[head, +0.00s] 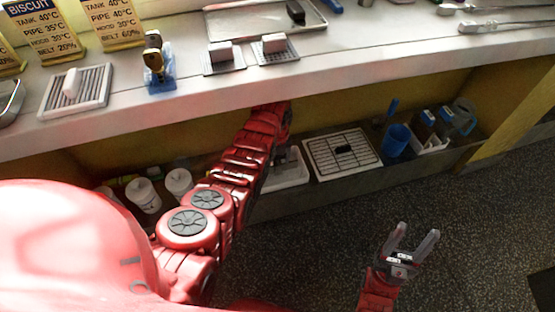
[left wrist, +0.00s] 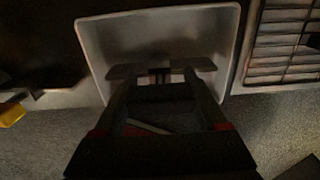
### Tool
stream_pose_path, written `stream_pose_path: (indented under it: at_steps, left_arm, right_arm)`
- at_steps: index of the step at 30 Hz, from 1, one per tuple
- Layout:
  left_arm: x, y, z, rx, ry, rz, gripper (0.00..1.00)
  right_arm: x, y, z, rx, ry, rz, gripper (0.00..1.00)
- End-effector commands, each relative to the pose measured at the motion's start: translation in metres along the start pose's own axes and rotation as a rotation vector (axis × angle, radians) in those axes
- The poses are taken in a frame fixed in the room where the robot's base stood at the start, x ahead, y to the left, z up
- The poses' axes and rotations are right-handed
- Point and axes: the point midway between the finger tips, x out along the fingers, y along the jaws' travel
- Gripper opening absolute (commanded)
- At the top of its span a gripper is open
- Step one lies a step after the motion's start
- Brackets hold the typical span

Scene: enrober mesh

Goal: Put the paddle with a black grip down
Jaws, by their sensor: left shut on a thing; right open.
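My left gripper (left wrist: 162,76) is shut on a dark thing, the black grip of the paddle (left wrist: 160,70) as far as I can tell. It is over the white bin (left wrist: 228,45) on the shelf under the counter. A pale strip shows between the fingers; I cannot tell whether it is part of the paddle. Most of the paddle is hidden, and I cannot tell whether it touches the bin. In the head view the bin (head: 292,174) is partly behind my left arm, and the left gripper is hidden. My right gripper (head: 415,240) is open and empty above the floor.
The counter (head: 350,50) overhangs the lower shelf. A tray with a grid (head: 343,155) stands right of the bin, then a blue cup (head: 396,140) and bottles. White tubs (head: 144,195) stand on the left. The counter holds signs, small racks and a metal tray (head: 240,20).

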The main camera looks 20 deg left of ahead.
Motion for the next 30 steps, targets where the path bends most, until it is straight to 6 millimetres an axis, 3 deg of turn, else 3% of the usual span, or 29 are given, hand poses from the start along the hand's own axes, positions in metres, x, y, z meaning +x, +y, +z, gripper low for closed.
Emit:
stream_pose_path:
  at_steps: [2,3,7,17,30]
  left_arm:
    - [0.003,0.000,0.000,0.000,0.000,0.000,0.00]
    - [0.003,0.000,0.000,0.000,0.000,0.000,0.78]
    - [0.002,0.000,0.000,0.000,-0.001,0.000,1.00]
    - [-0.005,0.000,0.001,0.000,-0.004,-0.002,1.00]
    - [-0.068,0.000,0.001,-0.001,-0.004,-0.001,1.00]
  right_arm:
    - [-0.002,0.000,0.000,0.000,0.000,0.000,0.54]
    - [-0.002,0.000,0.000,0.000,0.000,0.000,0.54]
    - [-0.001,0.000,0.000,0.000,0.000,0.000,0.54]
    - [0.003,0.000,0.000,0.000,0.000,0.000,0.54]
    - [0.022,0.001,-0.004,0.000,0.000,0.000,0.54]
